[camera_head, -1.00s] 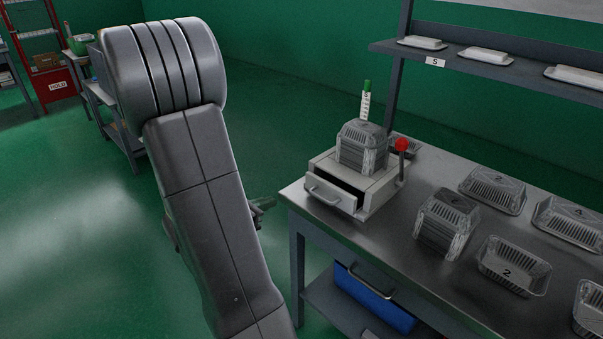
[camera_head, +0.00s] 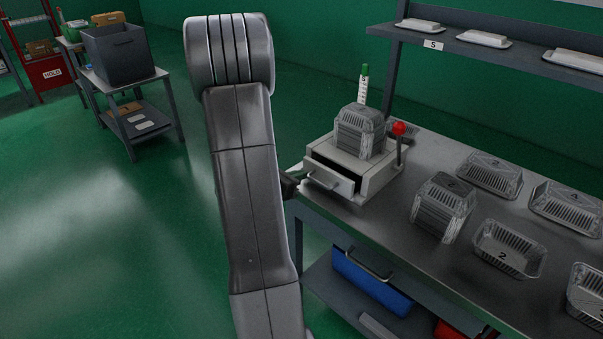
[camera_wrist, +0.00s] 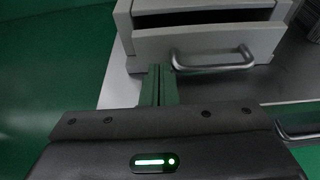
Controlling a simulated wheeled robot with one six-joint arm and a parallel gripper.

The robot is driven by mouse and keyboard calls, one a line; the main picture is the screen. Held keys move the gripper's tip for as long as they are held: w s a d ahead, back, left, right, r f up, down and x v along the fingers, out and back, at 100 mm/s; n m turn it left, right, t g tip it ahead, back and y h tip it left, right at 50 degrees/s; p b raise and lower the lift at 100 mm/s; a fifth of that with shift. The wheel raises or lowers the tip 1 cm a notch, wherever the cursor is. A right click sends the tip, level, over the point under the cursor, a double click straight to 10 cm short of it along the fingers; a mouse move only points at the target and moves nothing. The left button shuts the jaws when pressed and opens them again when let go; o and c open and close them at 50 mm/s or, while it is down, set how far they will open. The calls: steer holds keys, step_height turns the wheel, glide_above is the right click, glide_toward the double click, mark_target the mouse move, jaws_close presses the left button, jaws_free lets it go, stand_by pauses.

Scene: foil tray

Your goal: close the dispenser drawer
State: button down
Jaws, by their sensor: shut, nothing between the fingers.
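The dispenser (camera_head: 375,172) is a pale box on the steel bench, with a stack of foil trays (camera_head: 359,131) on top and a red-knobbed lever (camera_head: 399,130) at its side. Its drawer (camera_head: 329,181) stands partly open, with a dark gap above the front. In the wrist view the drawer front (camera_wrist: 232,44) and its bar handle (camera_wrist: 213,66) are close. My gripper (camera_wrist: 159,72) is shut and empty, its fingertips just in front of the drawer's lower left part. I cannot tell whether they touch it. In the head view my arm hides part of the gripper (camera_head: 297,183).
Foil trays, one a stack (camera_head: 443,207), stand on the bench (camera_head: 400,238) right of the dispenser. A shelf (camera_head: 470,50) with white packs hangs behind. A blue bin (camera_head: 368,283) sits below. A grey bin (camera_head: 118,52) stands on a far-left table. The floor on the left is clear.

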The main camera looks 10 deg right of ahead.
mark_target(309, 167)
steer(key=shift+w+d, duration=0.4)
steer(key=shift+d, duration=0.1)
steer(key=shift+d, duration=0.1)
steer(key=x, duration=0.1)
steer(key=b+x, duration=0.1)
steer(key=x, duration=0.1)
steer(key=shift+w+d+r, duration=0.2)
steer(key=shift+r, duration=0.1)
steer(key=shift+w+d+r+b, duration=0.1)
steer(key=shift+w+d+b, duration=0.15)
steer(key=shift+b, duration=0.1)
steer(key=shift+r, duration=0.2)
steer(key=shift+a, duration=0.15)
